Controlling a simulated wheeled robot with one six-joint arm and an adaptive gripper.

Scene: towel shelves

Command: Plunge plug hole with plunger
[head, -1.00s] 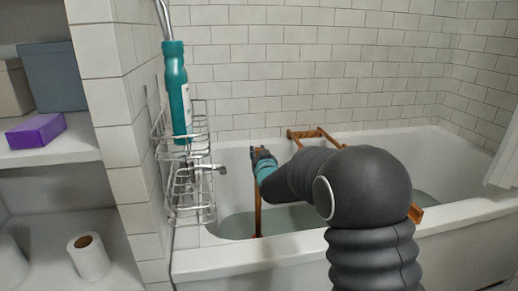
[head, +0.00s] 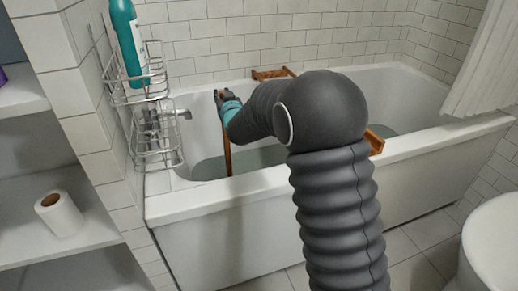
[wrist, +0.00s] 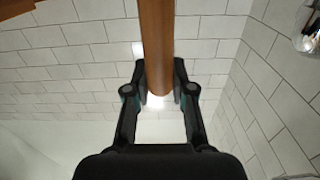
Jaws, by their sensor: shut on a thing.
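The plunger (head: 227,158) shows as a brown wooden handle hanging down into the bathtub (head: 205,205). Its lower end and the plug hole are hidden by the water and the tub. My gripper (head: 222,95) is above the tub near its left end and is shut on the upper part of the handle. In the wrist view my gripper (wrist: 159,90) has one finger on each side of the wooden handle (wrist: 157,45). Greyish water (head: 208,168) stands in the tub.
A wire rack (head: 155,135) with a teal bottle (head: 127,40) hangs on the wall left of the tub. A tap (head: 183,114) is beside it. A wooden bath rack (head: 375,142) spans the tub behind my arm. A white toilet (head: 495,235) is at the right.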

